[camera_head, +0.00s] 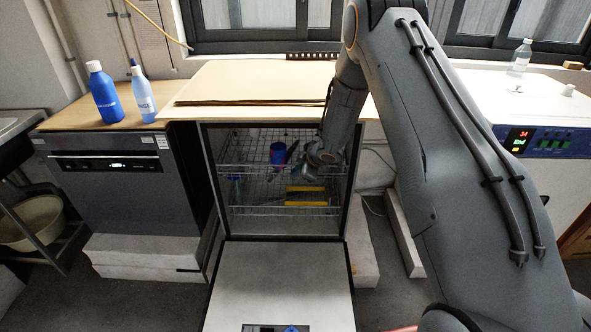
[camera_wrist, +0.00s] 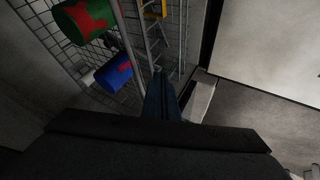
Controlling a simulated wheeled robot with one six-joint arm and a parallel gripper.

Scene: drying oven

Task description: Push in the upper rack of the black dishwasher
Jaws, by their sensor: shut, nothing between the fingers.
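The dishwasher (camera_head: 211,165) stands open in the head view, its door (camera_head: 280,275) folded down flat in front. The upper rack (camera_head: 240,167) is a wire rack inside the cavity; how far it sits from the back is hard to tell. It bears a blue and red cup (camera_head: 278,153). My gripper (camera_head: 296,168) is shut and empty at the upper rack's right part, hiding some of it. In the wrist view my shut fingers (camera_wrist: 159,88) point toward the rack wires, beside a blue cup (camera_wrist: 113,74) and a green and red cup (camera_wrist: 84,20). Contact cannot be told.
A lower rack (camera_head: 250,211) holds yellow items (camera_head: 306,194). A closed dark appliance (camera_head: 110,175) stands left, with two blue bottles (camera_head: 105,93) on its top. A brown board (camera_head: 255,80) lies on the counter above. A white instrument (camera_head: 550,140) stands right.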

